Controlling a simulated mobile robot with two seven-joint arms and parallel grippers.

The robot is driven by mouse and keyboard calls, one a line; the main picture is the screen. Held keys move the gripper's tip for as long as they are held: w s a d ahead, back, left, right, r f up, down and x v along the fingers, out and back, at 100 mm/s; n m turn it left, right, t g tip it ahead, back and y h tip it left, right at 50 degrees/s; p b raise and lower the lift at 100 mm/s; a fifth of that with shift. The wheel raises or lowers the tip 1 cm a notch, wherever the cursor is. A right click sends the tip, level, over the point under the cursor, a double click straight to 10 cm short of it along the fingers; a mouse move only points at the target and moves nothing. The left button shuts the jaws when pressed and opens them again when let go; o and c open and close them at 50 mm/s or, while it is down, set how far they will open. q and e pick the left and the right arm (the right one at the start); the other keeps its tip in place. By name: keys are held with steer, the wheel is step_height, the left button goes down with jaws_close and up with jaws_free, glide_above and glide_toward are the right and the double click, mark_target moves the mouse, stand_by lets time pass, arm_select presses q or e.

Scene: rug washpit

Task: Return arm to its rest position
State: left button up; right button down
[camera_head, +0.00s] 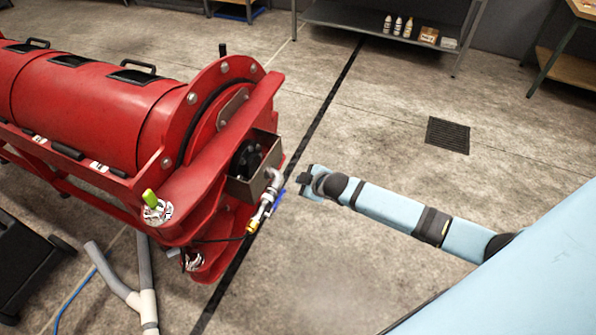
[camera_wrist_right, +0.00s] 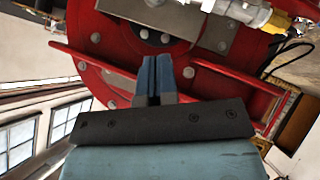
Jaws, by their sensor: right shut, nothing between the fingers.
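My right arm reaches in from the right side of the head view, light blue with dark joints. Its right gripper (camera_head: 305,178) is over bare floor, just to the right of the red drum machine (camera_head: 90,110) and its valve fitting. In the right wrist view the gripper fingers (camera_wrist_right: 155,78) are shut together with nothing between them, pointing at the machine's red end plate (camera_wrist_right: 95,45). I cannot tell the exact gap to the machine. My left gripper is not in view.
A metal valve with a blue lever (camera_head: 270,200) sticks out near the gripper. Grey pipes (camera_head: 125,285) lie at lower left. A shelf with bottles (camera_head: 390,30) stands behind. Floor around the drain grate (camera_head: 448,134) is clear.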

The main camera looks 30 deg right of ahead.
steer(key=s+a+f+m+y, duration=0.1)
steer(key=s+a+m, duration=0.2)
steer(key=s+a, duration=0.8)
steer(key=s+r+m, duration=0.1)
steer(key=s+m, duration=0.1)
steer(key=s, duration=0.5)
steer(key=s+r+m+p, duration=0.1)
steer(key=s+r+m, duration=0.1)
steer(key=s, duration=0.5)
steer(key=shift+s+r+t, duration=0.25)
steer(key=shift+s+t, duration=0.05)
steer(key=shift+t, duration=0.1)
steer(key=shift+d, duration=0.1)
